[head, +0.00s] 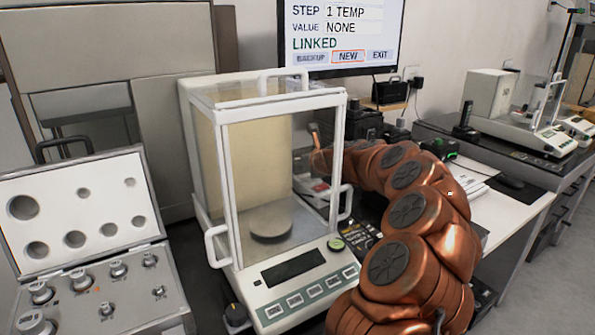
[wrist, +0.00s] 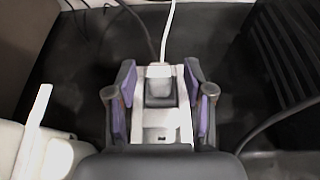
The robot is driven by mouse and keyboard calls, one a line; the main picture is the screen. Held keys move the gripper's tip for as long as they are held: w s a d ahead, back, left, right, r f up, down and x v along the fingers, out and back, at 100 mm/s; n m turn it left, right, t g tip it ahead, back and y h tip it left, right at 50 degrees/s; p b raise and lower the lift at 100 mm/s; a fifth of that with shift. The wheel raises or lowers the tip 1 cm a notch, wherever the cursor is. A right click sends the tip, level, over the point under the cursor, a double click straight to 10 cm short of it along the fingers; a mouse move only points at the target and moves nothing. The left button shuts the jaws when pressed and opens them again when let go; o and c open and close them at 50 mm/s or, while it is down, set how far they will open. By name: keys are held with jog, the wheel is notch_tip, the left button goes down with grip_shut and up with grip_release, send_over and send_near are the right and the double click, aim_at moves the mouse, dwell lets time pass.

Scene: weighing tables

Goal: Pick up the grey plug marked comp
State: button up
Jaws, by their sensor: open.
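In the wrist view a grey plug (wrist: 160,88) with a light cable running up from it sits at the far end of a white socket strip (wrist: 172,130). No "comp" mark can be read on it. My gripper (wrist: 160,97) is open, with one purple-padded finger on each side of the plug and strip. Gaps appear between the pads and the plug. In the head view my copper arm reaches behind the glass-sided balance (head: 292,284), and my gripper and the plug are hidden there.
In the wrist view a white object (wrist: 40,140) stands close at left, a dark ribbed block (wrist: 285,45) at right, and a black cable (wrist: 280,122) lies at lower right. The head view shows a weight case (head: 95,285) at left and a screen (head: 340,35) behind.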

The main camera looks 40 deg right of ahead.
jog(key=shift+w, duration=0.1)
grip_shut()
dwell(0.4)
